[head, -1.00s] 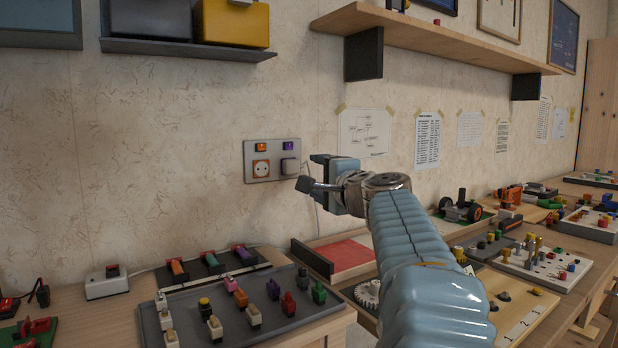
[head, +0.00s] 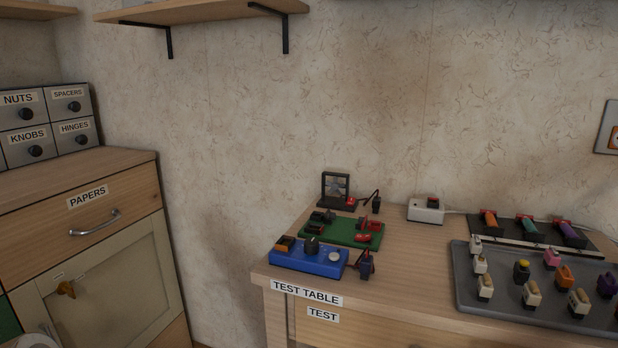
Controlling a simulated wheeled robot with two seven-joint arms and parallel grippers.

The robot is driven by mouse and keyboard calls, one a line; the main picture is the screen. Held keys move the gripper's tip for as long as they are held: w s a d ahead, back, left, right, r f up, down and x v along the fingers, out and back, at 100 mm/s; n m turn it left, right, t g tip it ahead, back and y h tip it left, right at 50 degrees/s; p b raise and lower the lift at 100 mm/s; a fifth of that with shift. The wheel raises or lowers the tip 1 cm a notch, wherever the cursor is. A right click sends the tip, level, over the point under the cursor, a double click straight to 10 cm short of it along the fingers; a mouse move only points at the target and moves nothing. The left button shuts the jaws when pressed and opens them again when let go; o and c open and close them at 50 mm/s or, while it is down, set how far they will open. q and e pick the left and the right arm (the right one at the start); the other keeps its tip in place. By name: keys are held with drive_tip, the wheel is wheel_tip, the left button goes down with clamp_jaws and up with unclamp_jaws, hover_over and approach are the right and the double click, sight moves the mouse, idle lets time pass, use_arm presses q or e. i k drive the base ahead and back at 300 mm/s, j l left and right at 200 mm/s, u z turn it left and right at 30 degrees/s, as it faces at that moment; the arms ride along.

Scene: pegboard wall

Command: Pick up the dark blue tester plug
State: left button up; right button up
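A small dark blue plug (head: 366,266) stands on the test table's top, just right of the blue tester box (head: 308,260). A dark red lead shows between the plug and the box. The box carries a black knob and an orange part. A similar dark plug (head: 376,204) stands farther back beside a small black fan unit (head: 336,188). Neither of my grippers is in the head view now.
A green board (head: 341,233) with red parts lies behind the blue box. A white socket box (head: 426,210) stands at the back. A grey tray (head: 468,290) with several plugs fills the right side. A drawer cabinet (head: 95,215) stands at left.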

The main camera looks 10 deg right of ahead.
sight(366, 265)
drive_tip(key=k+j, duration=1.15)
drive_tip(key=k, duration=0.1)
